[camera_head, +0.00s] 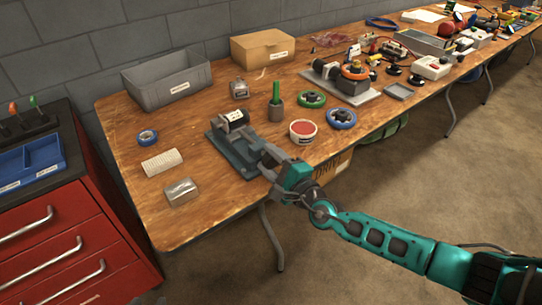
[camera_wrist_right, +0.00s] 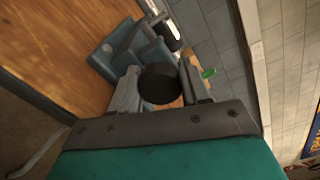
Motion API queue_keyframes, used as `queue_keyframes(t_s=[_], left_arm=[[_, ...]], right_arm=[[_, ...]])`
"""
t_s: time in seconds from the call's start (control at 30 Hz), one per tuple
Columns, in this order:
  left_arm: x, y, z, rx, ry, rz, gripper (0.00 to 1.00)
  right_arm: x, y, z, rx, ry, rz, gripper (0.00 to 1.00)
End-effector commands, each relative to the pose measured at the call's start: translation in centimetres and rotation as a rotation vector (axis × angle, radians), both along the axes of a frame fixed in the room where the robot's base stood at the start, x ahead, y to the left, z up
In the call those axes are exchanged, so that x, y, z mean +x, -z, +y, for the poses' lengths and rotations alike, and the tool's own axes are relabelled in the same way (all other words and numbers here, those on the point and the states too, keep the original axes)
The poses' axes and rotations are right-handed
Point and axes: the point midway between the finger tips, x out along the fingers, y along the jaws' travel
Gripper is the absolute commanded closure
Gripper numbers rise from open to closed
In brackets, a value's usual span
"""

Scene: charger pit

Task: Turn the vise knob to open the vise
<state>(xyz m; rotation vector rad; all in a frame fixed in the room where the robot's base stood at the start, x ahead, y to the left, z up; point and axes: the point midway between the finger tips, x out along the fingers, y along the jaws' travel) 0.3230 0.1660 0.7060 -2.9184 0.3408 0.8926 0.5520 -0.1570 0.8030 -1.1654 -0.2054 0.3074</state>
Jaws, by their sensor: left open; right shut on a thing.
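The blue-grey vise (camera_head: 228,152) sits on the wooden table near its front edge. A black and white cylindrical part (camera_head: 233,118) is at its far end; I cannot tell how tightly the jaws hold it. My right gripper (camera_head: 272,168) is at the near end of the vise, and its arm comes in from the right. In the right wrist view the black round vise knob (camera_wrist_right: 158,83) is between the two fingers of the right gripper (camera_wrist_right: 163,88), which is shut on it. The vise body (camera_wrist_right: 128,48) shows just beyond. In the head view the gripper hides the knob. My left gripper is not in view.
A red-lidded tub (camera_head: 303,131), a blue ring (camera_head: 342,118) and a green ring (camera_head: 312,98) lie right of the vise. A foil-like block (camera_head: 181,192) and blue tape (camera_head: 147,137) lie left. A grey bin (camera_head: 168,84) and cardboard box (camera_head: 262,46) stand behind.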

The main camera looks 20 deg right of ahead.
Motion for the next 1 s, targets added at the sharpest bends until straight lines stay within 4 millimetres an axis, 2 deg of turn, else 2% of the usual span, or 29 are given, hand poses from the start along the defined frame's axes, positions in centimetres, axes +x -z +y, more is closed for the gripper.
queue_keyframes(t_s=[0.6,1.0], left_arm=[[-0.7,-1.1,0.9,0.014,-0.020,0.008,0.57],[-1.0,-1.7,1.3,0.020,-0.025,0.007,0.57]], right_arm=[[0.0,-0.1,0.0,-0.543,0.001,-0.198,0.84],[0.1,0.1,0.0,-0.786,0.001,-0.287,0.84]])
